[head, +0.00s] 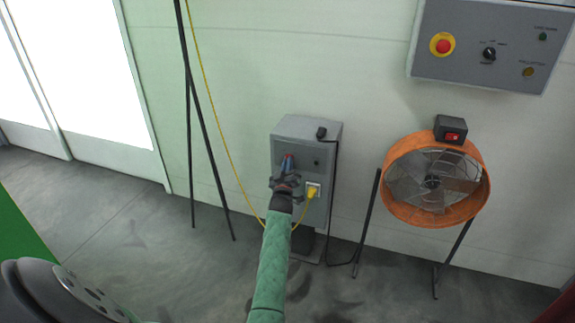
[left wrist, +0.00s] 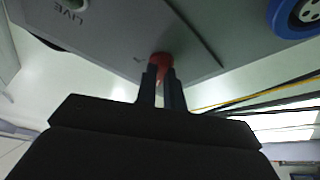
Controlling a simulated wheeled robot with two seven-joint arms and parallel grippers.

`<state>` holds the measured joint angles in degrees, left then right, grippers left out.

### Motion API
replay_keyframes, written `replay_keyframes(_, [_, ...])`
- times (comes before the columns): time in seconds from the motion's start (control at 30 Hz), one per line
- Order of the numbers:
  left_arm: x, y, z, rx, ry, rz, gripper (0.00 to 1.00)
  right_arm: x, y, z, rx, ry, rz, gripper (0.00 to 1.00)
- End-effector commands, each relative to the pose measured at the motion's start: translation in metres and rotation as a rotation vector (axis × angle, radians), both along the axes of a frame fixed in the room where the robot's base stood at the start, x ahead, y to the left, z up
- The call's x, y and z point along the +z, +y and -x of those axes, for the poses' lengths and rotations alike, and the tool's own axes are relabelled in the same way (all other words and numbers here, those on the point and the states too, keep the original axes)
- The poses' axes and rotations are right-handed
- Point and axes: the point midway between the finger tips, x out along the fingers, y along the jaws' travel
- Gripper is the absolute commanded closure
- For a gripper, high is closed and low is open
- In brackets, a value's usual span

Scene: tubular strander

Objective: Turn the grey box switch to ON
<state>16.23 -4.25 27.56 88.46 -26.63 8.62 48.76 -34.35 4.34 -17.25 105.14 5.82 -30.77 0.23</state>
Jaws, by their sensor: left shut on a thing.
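In the left wrist view, the gripper's two dark fingers (left wrist: 162,82) are shut on a small red switch knob (left wrist: 161,58) on the grey panel (left wrist: 120,35). The word LIVE shows near a round fitting at the upper left of that view. The ON and OFF marks are not readable, so the switch's position cannot be told. My right gripper is not in view.
A yellow plug (head: 312,191) with a yellow cable sits low on the box's front. A black cable runs down its right side. An orange fan (head: 393,208) stands to the right. A control panel (head: 465,70) is on the wall above. A black stand (head: 189,130) is to the left.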

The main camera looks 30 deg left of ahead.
Motion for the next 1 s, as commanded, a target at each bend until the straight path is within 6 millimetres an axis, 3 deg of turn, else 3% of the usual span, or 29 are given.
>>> replay_keyframes(1.0, [0.000,0.006,0.002,-0.003,0.226,-0.935,1.00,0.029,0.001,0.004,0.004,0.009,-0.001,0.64])
